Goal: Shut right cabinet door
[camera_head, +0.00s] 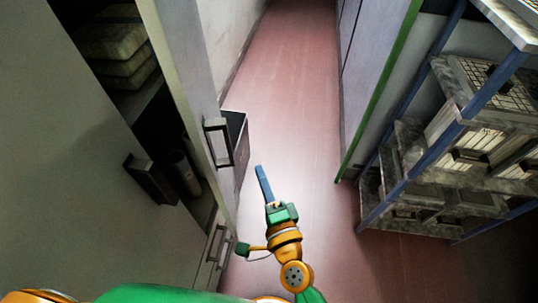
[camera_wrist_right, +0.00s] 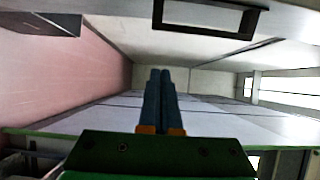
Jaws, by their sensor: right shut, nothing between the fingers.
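The right cabinet door (camera_head: 188,75) stands open in the head view, seen nearly edge-on, with a dark bar handle (camera_head: 218,142) on its outer face. Shelves inside the cabinet show between it and the left door (camera_head: 65,150). My right gripper (camera_head: 261,172) is to the right of the door and its handle, over the floor. Its blue fingers are together with nothing between them. In the right wrist view the fingers (camera_wrist_right: 160,75) point away from the camera, and a dark handle (camera_wrist_right: 210,17) shows above them. My left gripper is not in view.
Pale folded stacks (camera_head: 112,40) and a bottle-like item (camera_head: 184,172) are inside the cabinet. A dark box-like thing (camera_head: 237,132) is behind the door handle. A blue-framed rack (camera_head: 480,100) with crates stands right. Reddish floor (camera_head: 295,90) is clear down the aisle.

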